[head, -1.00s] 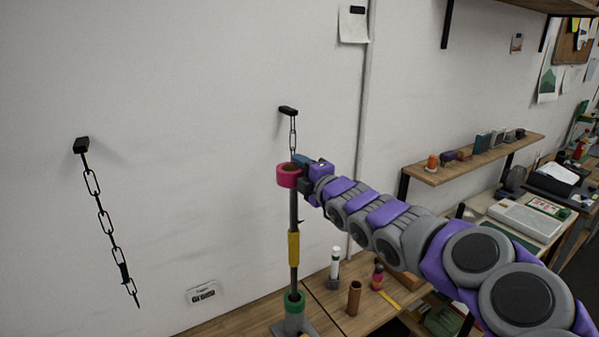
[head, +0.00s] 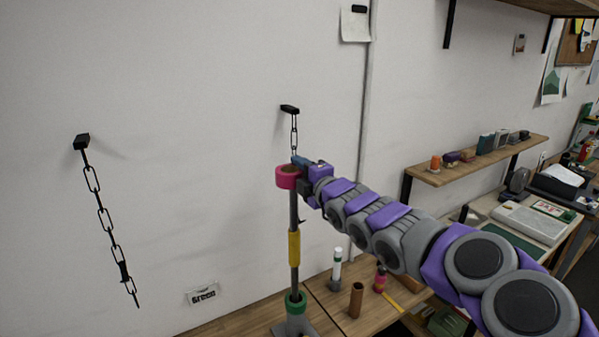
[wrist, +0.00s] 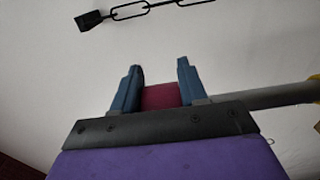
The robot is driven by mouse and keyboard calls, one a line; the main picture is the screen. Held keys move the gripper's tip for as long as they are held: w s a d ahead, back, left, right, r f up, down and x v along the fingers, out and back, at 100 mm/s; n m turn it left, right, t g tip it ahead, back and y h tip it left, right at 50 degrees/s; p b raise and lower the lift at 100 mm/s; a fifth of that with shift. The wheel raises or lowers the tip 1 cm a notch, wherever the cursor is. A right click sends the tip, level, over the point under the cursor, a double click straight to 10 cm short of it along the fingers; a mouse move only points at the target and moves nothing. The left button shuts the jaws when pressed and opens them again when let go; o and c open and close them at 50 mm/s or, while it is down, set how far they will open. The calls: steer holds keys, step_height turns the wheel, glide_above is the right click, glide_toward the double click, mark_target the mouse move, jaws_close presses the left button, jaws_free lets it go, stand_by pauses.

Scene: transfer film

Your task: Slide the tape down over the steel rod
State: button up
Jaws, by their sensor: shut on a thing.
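The tape is a pink-red roll (head: 287,178) with a brown inner core, at the top end of the upright grey steel rod (head: 294,211). My gripper (head: 299,164) is shut on the tape from the right side. In the wrist view the pink tape (wrist: 160,95) sits between my two blue fingers, and the rod (wrist: 250,97) runs off to the right. The rod has a yellow band (head: 294,248) midway and a green ring (head: 295,301) at its grey base. The tape appears to be around or just above the rod's top; I cannot tell which.
A chain (head: 294,133) hangs from a black wall bracket just above the tape. Another chain (head: 105,218) hangs at the left. A brown tube (head: 355,299) and a white bottle (head: 337,265) stand on the wooden bench right of the rod. A wall shelf (head: 475,165) is farther right.

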step_height(320, 180, down, 12)
steer(key=b, duration=1)
steer(key=shift+b, duration=0.35)
steer(key=o, duration=0.7)
steer(key=shift+f, duration=0.1)
steer(key=o, duration=0.3)
steer(key=shift+o, duration=1.3)
steer(key=shift+d, duration=0.15)
